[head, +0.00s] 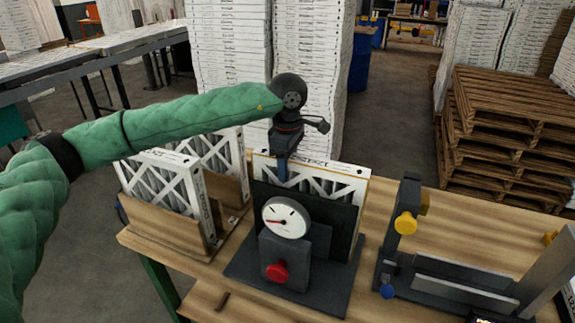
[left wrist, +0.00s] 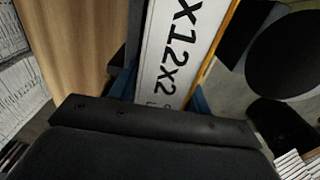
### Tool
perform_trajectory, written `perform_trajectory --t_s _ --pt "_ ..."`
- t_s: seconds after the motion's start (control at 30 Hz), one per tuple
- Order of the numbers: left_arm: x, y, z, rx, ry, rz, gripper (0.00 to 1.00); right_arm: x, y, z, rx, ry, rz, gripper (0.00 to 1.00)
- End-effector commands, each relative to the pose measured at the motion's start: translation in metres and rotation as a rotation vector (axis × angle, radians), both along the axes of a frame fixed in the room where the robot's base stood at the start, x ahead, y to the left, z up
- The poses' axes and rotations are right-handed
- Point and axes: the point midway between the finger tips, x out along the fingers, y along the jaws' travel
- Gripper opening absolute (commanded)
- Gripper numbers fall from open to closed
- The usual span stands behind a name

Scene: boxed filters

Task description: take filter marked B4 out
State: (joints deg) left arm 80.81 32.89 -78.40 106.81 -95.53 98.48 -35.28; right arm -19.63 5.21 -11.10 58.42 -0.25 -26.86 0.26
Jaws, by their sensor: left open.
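A white-framed pleated filter (head: 345,172) stands upright in the dark test fixture (head: 335,268) with a round dial gauge, behind its black plate. My left gripper (head: 282,174) points down at this filter's top edge. In the left wrist view the filter's white edge (left wrist: 172,60), printed "x12x2", lies between the blue fingers of my open left gripper (left wrist: 163,97). Two more white filters, a front one (head: 160,185) and a rear one (head: 222,155), stand in the wooden rack (head: 165,228) at left. I cannot read a B4 mark on any filter. My right gripper is not in view.
A dark fixture with a yellow knob (head: 405,223) and a blue knob stands on the right of the wooden table (head: 460,215). The gauge (head: 287,217) and red knob (head: 277,271) sit in front of the filter. Stacked white boxes (head: 310,80) and pallets (head: 505,130) stand behind.

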Motion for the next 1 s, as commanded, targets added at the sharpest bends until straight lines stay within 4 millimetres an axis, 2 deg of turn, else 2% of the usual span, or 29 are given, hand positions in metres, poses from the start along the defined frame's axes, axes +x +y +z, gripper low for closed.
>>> perform_trajectory --t_s 1.0 --pt "0.0 0.0 0.046 0.0 -0.001 0.0 0.48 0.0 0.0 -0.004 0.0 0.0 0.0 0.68"
